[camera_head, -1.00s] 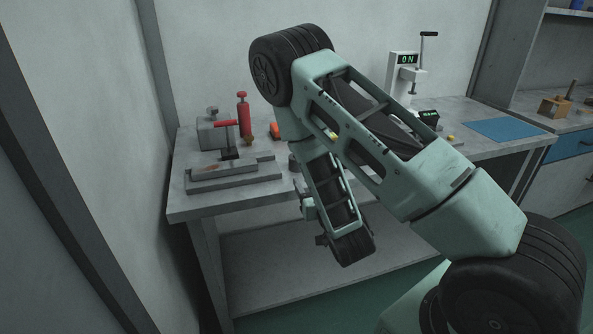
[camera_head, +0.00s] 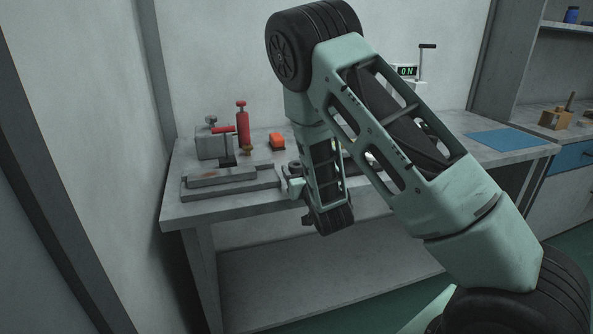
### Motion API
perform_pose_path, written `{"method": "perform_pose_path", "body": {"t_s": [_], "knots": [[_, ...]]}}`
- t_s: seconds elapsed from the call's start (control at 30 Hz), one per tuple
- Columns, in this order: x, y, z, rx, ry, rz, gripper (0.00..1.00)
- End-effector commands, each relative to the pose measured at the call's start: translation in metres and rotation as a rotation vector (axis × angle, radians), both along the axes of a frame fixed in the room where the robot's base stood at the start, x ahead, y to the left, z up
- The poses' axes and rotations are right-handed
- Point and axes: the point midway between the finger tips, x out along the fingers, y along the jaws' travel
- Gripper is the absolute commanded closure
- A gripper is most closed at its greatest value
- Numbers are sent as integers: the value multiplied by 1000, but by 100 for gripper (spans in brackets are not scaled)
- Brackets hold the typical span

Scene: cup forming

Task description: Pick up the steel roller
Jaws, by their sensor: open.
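I cannot pick out the steel roller with certainty. A small dark grey round piece (camera_head: 295,166) shows at the bench's front, partly covered by my arm, and I cannot tell whether it is the roller. My gripper (camera_head: 291,186) is at the bench's front edge, just right of the grey stepped fixture (camera_head: 205,190). The gripper is small here and its fingers are hard to make out; it is open, and I see nothing held in it. My arm hides the middle of the bench.
On the bench (camera_head: 210,211) stand a red-handled clamp (camera_head: 223,130), a grey block (camera_head: 208,147), a red bottle-like tool (camera_head: 242,122) and an orange block (camera_head: 277,140). A device reading "ON" (camera_head: 407,71) stands behind my arm. A blue mat (camera_head: 500,139) lies at the right.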

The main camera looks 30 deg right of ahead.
Motion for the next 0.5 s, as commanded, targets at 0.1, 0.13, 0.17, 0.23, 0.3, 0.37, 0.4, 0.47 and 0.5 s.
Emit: {"method": "perform_pose_path", "body": {"t_s": [0.1, 0.13, 0.17, 0.23, 0.3, 0.37, 0.4, 0.47, 0.5], "knots": [[14, -4, 0, -1, 0, 0, 37], [16, -5, 0, -1, 0, 0, 37], [18, -5, 0, -1, 0, 0, 37], [19, -6, 0, -1, 1, 0, 37], [19, -6, -1, -1, 1, 0, 37], [19, -6, -1, 0, 1, 0, 37], [19, -6, -1, 0, 1, 0, 37], [19, -6, -1, 0, 1, 0, 51], [19, -6, -1, 0, 1, 0, 62]]}}
